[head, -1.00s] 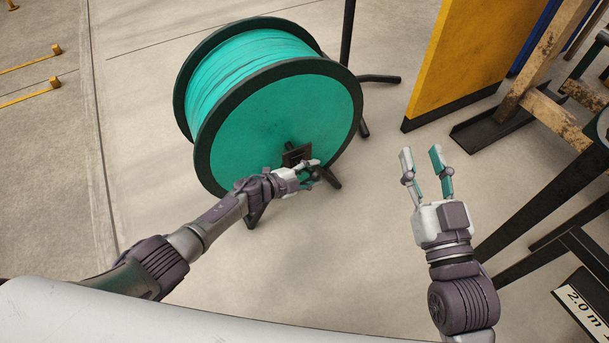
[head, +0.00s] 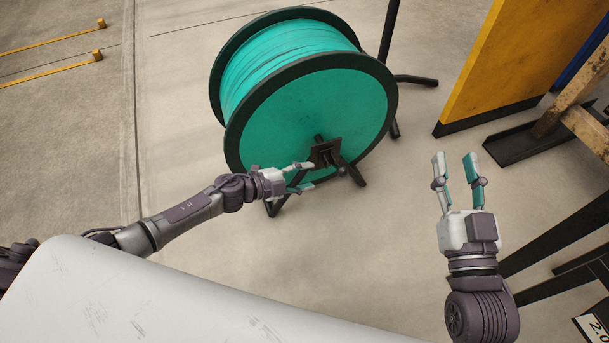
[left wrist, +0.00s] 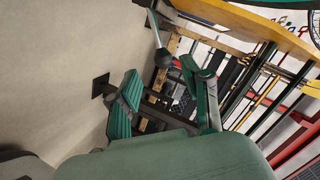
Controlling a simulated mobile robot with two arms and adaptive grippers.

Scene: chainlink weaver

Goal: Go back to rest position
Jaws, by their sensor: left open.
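My left gripper (head: 305,178) is open and appears empty. In the head view it lies in front of the lower part of a large green spool (head: 325,110), close to the dark bracket at its hub. I cannot tell whether it touches the bracket. The left wrist view shows its two green-padded fingers (left wrist: 165,98) spread apart with nothing between them. My right gripper (head: 458,182) is open and empty, pointing up the picture over bare floor, to the right of the spool.
The spool rests on a dark stand (head: 345,172) with feet on the floor. A yellow panel (head: 510,70) stands at the upper right, beside dark metal framing and a wooden post (head: 568,95). Yellow bars (head: 50,75) lie at the upper left. The floor between the grippers is clear.

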